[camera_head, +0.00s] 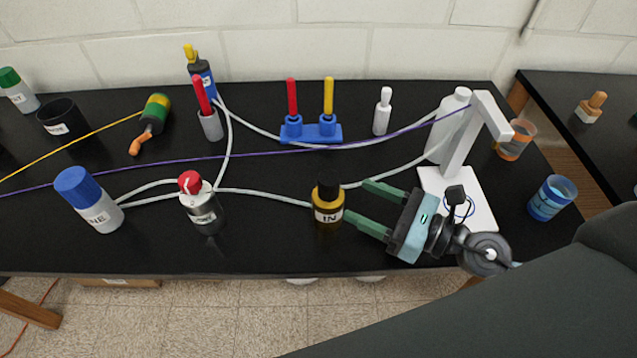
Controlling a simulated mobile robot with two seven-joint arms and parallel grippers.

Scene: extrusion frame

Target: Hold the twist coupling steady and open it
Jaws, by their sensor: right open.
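No part in view is clearly marked as the twist coupling, so I cannot tell which one it is. An amber bottle (328,210) with a black cap and an "IN" label stands near the table's front edge. My right gripper (357,201) is open, its two green fingers pointing left towards this bottle. The lower fingertip is close to the bottle's right side; I cannot tell whether it touches. Nothing shows between the fingers. My left gripper is not in view.
Pale hoses (265,196) run between the bottles. A purple cable (250,155) crosses the black table. A white stand (460,195) is behind my right gripper. A blue cup (552,198) is at right. A blue rack (311,133) and a green-yellow cylinder (155,112) are further back.

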